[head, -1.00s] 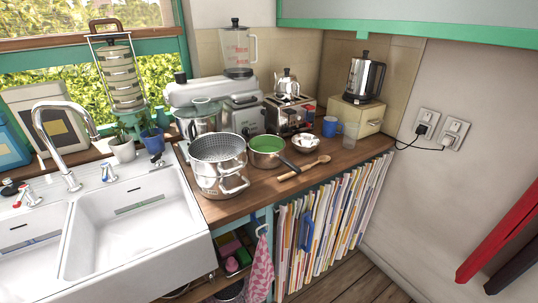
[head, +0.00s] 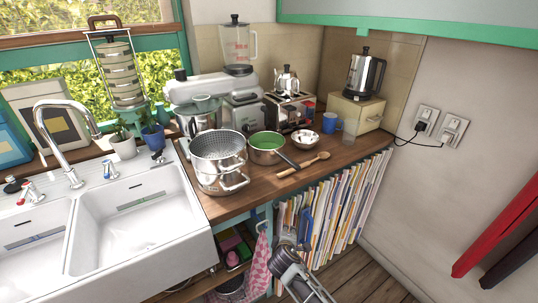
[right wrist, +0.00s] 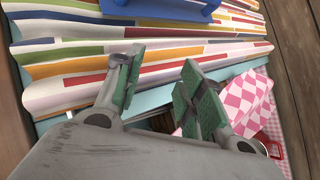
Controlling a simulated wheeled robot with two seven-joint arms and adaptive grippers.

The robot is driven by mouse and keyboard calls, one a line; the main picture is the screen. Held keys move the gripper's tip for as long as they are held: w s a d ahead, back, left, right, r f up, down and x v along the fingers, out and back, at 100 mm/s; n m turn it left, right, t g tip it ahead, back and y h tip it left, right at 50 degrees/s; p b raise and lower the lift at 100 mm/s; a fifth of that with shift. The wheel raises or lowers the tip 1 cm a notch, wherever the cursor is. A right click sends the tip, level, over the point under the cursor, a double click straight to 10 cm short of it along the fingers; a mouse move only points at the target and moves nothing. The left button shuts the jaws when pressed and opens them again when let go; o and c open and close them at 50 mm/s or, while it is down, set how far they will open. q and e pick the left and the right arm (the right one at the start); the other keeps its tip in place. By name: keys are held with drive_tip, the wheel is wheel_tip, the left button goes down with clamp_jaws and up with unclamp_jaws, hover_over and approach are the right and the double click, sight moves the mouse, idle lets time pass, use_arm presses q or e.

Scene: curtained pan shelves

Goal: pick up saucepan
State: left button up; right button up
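The saucepan (head: 267,157), metal with a green inside and a dark handle (head: 286,160), sits on the wooden counter. Its handle points toward the front right. My right gripper (head: 288,252) is low in front of the counter, below the saucepan and apart from it. In the right wrist view my right gripper (right wrist: 158,88) has its green-padded fingers spread, with nothing held between them. The saucepan does not show in that view. My left gripper is not in view.
A large steel pot with a strainer (head: 219,160) stands left of the saucepan. A wooden spoon (head: 303,164) and a small bowl (head: 306,141) are at its right. A toaster (head: 290,112) stands behind. Magazines (head: 335,213) and a checkered cloth (head: 260,268) are below the counter.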

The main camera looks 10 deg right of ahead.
sight(286, 160)
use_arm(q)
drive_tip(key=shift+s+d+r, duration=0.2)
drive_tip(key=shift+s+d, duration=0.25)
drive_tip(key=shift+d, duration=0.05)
use_arm(e)
drive_tip(key=w+a+r+n+t+h, duration=0.1)
drive_tip(key=w+r+t, duration=0.1)
drive_tip(key=r, duration=1.1)
drive_tip(key=w+a+r+n+t+h, duration=0.1)
drive_tip(key=w+r+t+h, duration=0.1)
drive_tip(key=r, duration=1.2)
drive_tip(key=shift+a+t, duration=0.35)
drive_tip(key=shift+t, duration=0.25)
drive_tip(key=p+x, duration=0.1)
drive_tip(key=x, duration=0.6)
drive_tip(key=shift+w+d, duration=0.1)
drive_tip(key=shift+d, duration=0.05)
drive_tip(key=shift+w+d+f, duration=0.1)
drive_tip(key=shift+w+d, duration=0.2)
drive_tip(key=shift+w, duration=0.3)
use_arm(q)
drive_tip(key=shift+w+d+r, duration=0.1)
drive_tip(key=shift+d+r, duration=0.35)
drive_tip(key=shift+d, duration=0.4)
